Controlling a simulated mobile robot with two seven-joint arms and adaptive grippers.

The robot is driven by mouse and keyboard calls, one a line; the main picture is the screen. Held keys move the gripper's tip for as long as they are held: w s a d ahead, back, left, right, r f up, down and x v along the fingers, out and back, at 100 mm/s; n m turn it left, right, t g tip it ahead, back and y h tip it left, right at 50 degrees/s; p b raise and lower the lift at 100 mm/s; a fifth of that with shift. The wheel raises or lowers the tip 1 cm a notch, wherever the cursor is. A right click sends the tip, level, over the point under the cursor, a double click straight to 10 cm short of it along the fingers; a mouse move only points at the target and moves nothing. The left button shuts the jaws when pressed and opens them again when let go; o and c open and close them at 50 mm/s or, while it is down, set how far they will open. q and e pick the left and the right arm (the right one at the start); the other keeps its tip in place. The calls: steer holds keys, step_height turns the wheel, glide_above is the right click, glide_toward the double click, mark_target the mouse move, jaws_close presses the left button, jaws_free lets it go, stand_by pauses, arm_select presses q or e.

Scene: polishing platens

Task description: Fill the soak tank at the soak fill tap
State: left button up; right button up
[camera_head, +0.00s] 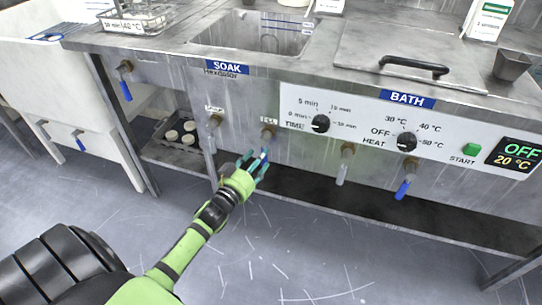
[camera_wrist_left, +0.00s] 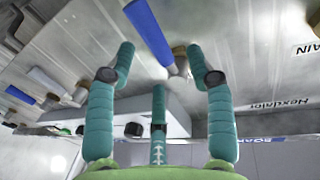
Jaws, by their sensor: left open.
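The soak tank (camera_head: 215,35) is an open metal basin set in the bench top, above a blue SOAK sign (camera_head: 227,67). No water shows clearly in it. Below on the front panel are two brass taps. The left one (camera_head: 215,121) sits under a small label; the right one, labelled as the fill tap (camera_head: 268,131), has a blue lever hanging down. My left gripper (camera_head: 256,162) is open just below the fill tap, its fingers around the lever. In the left wrist view the blue lever (camera_wrist_left: 150,30) lies between the spread teal fingers; contact cannot be told.
Right of the soak tank are the lidded bath (camera_head: 400,50), two dials (camera_head: 320,123), a green START button (camera_head: 472,149) and a display reading OFF 20 °C (camera_head: 516,153). More taps, one with a blue lever (camera_head: 402,189), stick out of the panel. The floor in front is clear.

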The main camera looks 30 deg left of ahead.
arm_select(q)
steer(key=shift+w+b, duration=0.35)
steer(key=shift+w, duration=1.75)
arm_select(e)
steer(key=shift+w+r, duration=0.2)
steer(key=shift+r, duration=0.35)
steer(key=shift+w+r, duration=0.15)
steer(key=shift+r, duration=0.4)
arm_select(q)
jaws_close()
